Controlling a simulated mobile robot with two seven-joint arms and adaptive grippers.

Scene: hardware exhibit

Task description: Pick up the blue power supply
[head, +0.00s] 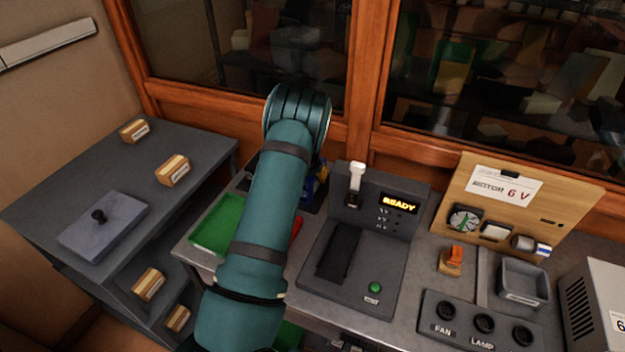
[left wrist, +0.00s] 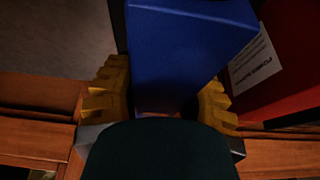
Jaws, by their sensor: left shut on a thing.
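The blue power supply (left wrist: 185,50) fills the middle of the left wrist view as a plain blue box. My left gripper (left wrist: 160,95) has its yellow ridged fingers on either side of the box and is shut on it. In the head view my left arm covers most of this spot. Only a bit of blue and yellow at the gripper (head: 317,184) shows beside the arm. I cannot tell whether the box is off the surface. My right gripper is in neither view.
A red box (left wrist: 285,65) with a white label stands right beside the blue one. A green tray (head: 215,228) lies left of my arm. The grey READY tester (head: 378,262) stands close on the right. Wooden window frames (head: 362,90) rise behind the bench.

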